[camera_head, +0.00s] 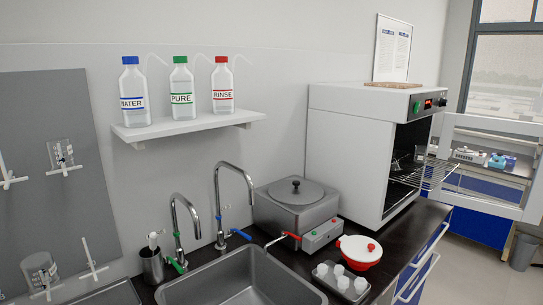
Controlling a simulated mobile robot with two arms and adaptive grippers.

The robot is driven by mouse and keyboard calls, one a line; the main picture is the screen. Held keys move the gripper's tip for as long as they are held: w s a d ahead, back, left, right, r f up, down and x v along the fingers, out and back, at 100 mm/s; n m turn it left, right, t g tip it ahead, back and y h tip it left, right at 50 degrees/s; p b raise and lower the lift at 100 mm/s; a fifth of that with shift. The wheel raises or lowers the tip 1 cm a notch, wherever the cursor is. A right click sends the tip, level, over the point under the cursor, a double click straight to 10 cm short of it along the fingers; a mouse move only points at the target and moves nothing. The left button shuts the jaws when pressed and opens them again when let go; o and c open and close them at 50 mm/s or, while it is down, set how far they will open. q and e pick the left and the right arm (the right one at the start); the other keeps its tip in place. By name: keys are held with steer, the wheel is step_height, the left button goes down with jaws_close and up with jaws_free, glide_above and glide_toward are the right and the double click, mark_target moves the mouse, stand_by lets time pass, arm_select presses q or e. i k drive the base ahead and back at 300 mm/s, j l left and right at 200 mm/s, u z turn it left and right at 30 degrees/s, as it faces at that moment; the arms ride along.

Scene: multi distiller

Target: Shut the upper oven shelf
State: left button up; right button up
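The white oven (345,160) stands on the dark counter at the right, with its front facing right. Its door (487,202) is swung wide open to the right. A wire upper shelf (438,174) sticks out of the oven's opening towards the open door. Glassware (401,163) shows dimly in the dark interior. The rear part of the shelf is hidden by the oven's side wall. Neither of my grippers is in view.
A steel water bath (297,203), a red-and-white round container (358,252) and a tray with white cups (341,281) stand before the oven. A sink (243,283) lies at the front. Blue drawers with handles (417,278) are below the counter.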

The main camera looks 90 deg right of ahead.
mark_target(449, 174)
steer(key=z, duration=4)
